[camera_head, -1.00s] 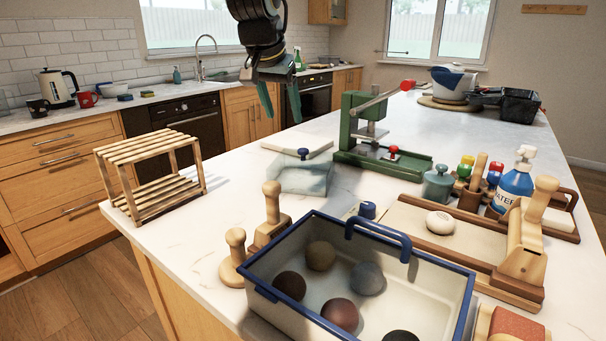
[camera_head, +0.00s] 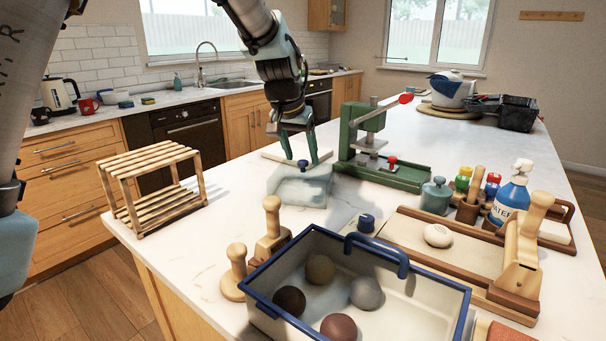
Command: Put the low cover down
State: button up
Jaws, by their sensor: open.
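A low, see-through cover (camera_head: 300,186) with a dark blue knob (camera_head: 303,163) on top sits on the white counter, left of the green press. My gripper (camera_head: 302,158) is open and points down just above the cover. Its two fingers are spread, one on each side of the knob as seen here. I cannot tell whether they touch the knob or cover.
A pale slab (camera_head: 272,154) lies behind the cover. The green press (camera_head: 365,145) stands close on the right, a wooden rack (camera_head: 155,185) on the left. A blue-rimmed tub (camera_head: 425,294) with several clay balls and wooden stamps (camera_head: 271,235) stand in front.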

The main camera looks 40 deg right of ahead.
jog(key=shift+w+d+f, duration=0.1)
jog(key=shift+d+f, duration=0.05)
jog(key=shift+f, duration=0.3)
grip_shut()
dwell(1.1)
